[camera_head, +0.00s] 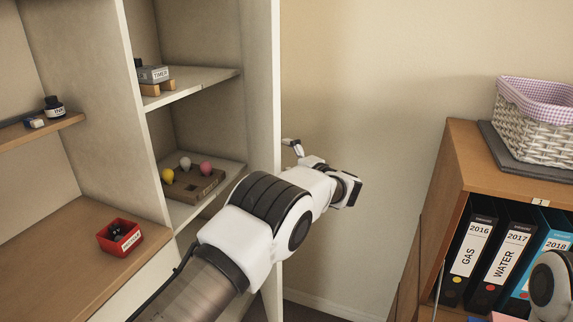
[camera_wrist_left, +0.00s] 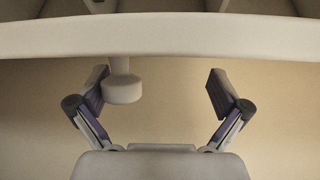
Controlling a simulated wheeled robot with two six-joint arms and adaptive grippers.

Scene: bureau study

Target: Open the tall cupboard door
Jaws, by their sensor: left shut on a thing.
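The tall cupboard door (camera_head: 263,70) is a pale panel, seen nearly edge-on in the head view. It stands swung out, and the shelves behind it show. My left gripper (camera_head: 294,147) is at its right, on the outer side. In the left wrist view, the door edge (camera_wrist_left: 160,37) crosses the top as a pale band. A round pale knob (camera_wrist_left: 123,90) sticks out from it between the fingers of my left gripper (camera_wrist_left: 158,92), close against the left finger. My right gripper is out of view.
Cupboard shelves hold a timer box (camera_head: 153,74) and a block with coloured bulbs (camera_head: 193,180). A red box (camera_head: 120,237) sits on the left desk. At right, a wooden cabinet (camera_head: 462,153) holds binders under a wicker basket (camera_head: 535,133). Bare wall and floor lie between.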

